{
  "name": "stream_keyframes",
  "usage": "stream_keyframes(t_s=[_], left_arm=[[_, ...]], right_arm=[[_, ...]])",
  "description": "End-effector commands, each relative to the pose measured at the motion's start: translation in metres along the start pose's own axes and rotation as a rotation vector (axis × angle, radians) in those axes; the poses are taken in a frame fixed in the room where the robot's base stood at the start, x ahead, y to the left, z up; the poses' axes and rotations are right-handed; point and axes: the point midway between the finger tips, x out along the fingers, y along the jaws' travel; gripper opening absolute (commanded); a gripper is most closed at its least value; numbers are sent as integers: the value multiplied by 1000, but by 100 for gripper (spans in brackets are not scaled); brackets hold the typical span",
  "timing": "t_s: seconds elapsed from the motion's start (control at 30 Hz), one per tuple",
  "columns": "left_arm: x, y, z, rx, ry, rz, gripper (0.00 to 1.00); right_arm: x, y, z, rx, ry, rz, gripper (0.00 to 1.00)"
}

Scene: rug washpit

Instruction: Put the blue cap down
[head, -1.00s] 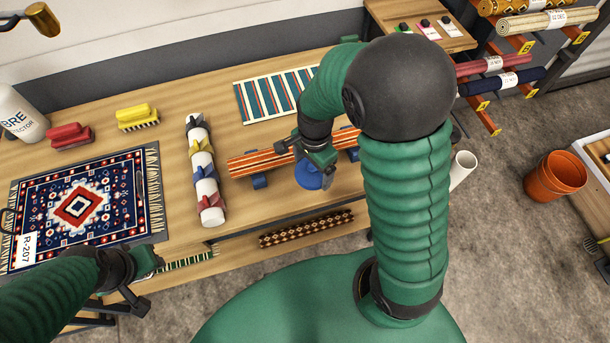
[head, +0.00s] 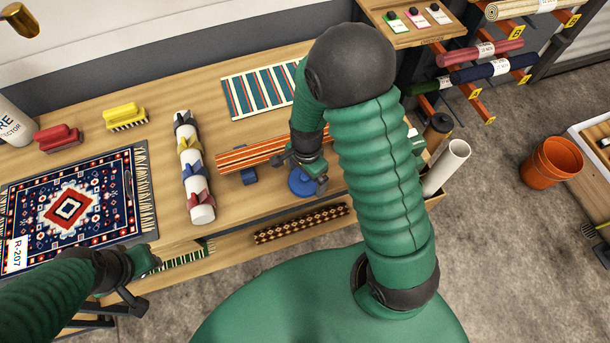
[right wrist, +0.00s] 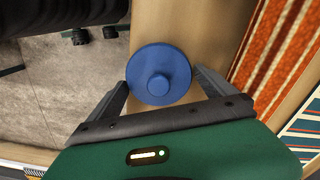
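The blue cap (head: 302,182) is a round disc with a small knob, near the front edge of the wooden workbench (head: 240,215). In the right wrist view the cap (right wrist: 160,75) faces the camera, its knob in the middle. My right gripper (head: 303,172) is over it, fingers spread wide, one on each side of the rim. Whether the cap's underside touches the bench is hidden. My left gripper (head: 143,281) is open and empty at the bench's front left.
An orange striped roll (head: 250,155) lies beside the cap on blue supports. A striped mat (head: 258,92) lies behind. A bin with a white tube (head: 446,168) is at right.

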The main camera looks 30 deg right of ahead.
Motion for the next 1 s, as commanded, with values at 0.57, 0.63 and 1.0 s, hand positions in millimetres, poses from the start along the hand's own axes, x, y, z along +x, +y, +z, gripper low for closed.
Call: stream_keyframes(t_s=[0.57,0.63,1.0], left_arm=[[-4,0,-1,0,0,0,36],[-6,0,-1,0,0,0,36],[-13,0,-3,0,0,0,36]], right_arm=[[-19,-1,0,1,3,-3,96],[-36,-1,0,0,3,-5,96],[-117,-1,0,1,2,-3,96]])
